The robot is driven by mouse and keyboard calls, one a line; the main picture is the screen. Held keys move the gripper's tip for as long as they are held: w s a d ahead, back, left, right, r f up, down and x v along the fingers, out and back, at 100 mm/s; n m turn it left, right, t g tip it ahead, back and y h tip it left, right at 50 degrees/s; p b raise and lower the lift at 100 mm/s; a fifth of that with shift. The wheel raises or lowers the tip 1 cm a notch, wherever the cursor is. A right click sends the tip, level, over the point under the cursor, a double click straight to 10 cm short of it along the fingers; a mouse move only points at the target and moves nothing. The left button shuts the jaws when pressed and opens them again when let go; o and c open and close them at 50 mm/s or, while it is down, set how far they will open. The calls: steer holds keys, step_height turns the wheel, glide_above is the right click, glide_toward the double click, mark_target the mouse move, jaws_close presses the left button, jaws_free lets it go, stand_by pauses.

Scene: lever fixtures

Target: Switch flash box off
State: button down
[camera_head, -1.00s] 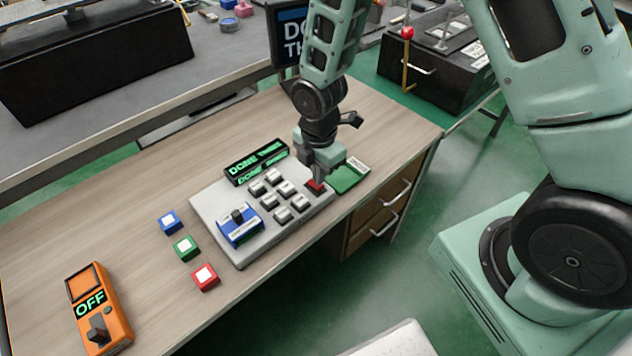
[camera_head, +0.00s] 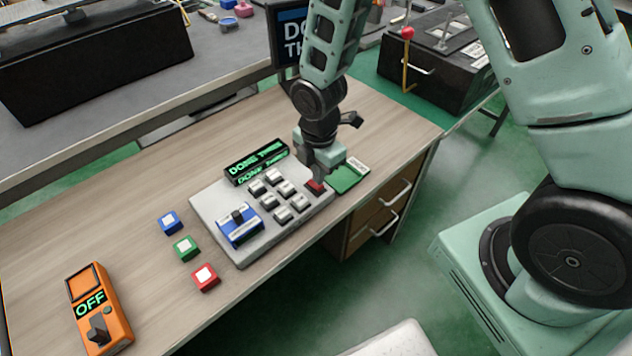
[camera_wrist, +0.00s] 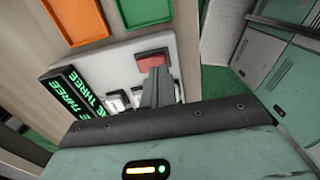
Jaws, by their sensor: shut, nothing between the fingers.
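An orange box (camera_head: 100,310) stands at the front left of the desk, with a dark lever (camera_head: 100,328) and a display reading OFF in green; I cannot tell whether this is the flash box. A light grey panel (camera_head: 240,255) lies mid-desk, with several grey keys, a blue switch unit (camera_head: 239,226), a red button (camera_head: 315,187) and a black display (camera_head: 257,163) with green text. My gripper (camera_head: 317,181) is shut and empty, pointing down at the red button. In the wrist view its fingertips (camera_wrist: 157,75) overlap the red button's edge (camera_wrist: 153,53); contact is unclear.
Blue (camera_head: 169,222), green (camera_head: 186,248) and red (camera_head: 205,277) square buttons sit between the box and panel. A green labelled piece (camera_head: 350,176) lies right of the panel. A dark sign (camera_head: 286,40) stands behind. The desk's left part is largely clear.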

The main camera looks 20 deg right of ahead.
steer(key=shift+f+b, duration=0.7)
steer(key=shift+f, duration=0.3)
stand_by(0.7)
steer(key=shift+r, duration=0.1)
step_height(320, 180, up, 7)
steer(key=p, duration=0.6)
stand_by(0.5)
